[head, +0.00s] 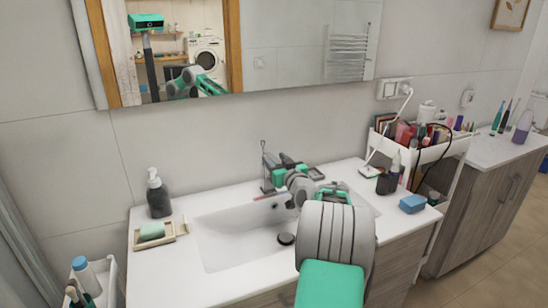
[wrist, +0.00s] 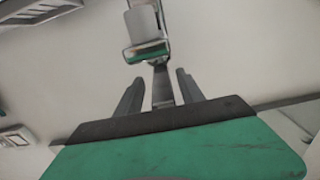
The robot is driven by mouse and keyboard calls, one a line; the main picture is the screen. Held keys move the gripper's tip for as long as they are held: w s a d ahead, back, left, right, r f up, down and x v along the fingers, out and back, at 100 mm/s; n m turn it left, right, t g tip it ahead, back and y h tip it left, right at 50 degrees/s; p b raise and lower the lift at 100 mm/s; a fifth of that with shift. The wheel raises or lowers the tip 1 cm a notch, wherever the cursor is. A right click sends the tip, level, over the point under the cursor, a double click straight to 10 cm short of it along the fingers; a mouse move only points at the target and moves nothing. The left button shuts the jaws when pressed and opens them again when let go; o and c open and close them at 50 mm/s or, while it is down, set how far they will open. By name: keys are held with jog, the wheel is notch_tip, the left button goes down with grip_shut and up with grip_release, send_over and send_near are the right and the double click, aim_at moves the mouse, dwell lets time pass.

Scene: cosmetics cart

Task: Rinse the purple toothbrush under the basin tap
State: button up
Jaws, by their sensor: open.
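The tap (head: 265,162) stands at the back of the white basin (head: 222,232). My gripper (head: 275,171) is right at the tap in the head view. In the wrist view my gripper (wrist: 158,80) is open, its two dark fingers spread apart. A grey metal tap part (wrist: 162,84) shows between the fingers; I cannot tell whether they touch it. A thin reddish stick (head: 266,197) shows just below the tap; I cannot tell whether it is the purple toothbrush. No purple toothbrush can be made out clearly elsewhere.
A dark soap dispenser (head: 158,195) and a soap dish (head: 160,236) stand left of the basin. A blue sponge (head: 412,204) and dark cup (head: 387,183) stand to the right, beside a cosmetics cart (head: 458,148). A mirror (head: 290,50) hangs above. The basin's left half is clear.

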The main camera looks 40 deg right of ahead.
jog(key=shift+w, duration=0.5)
jog(key=shift+c, duration=0.2)
jog(key=shift+s, duration=0.1)
jog(key=shift+c, duration=0.7)
grip_shut()
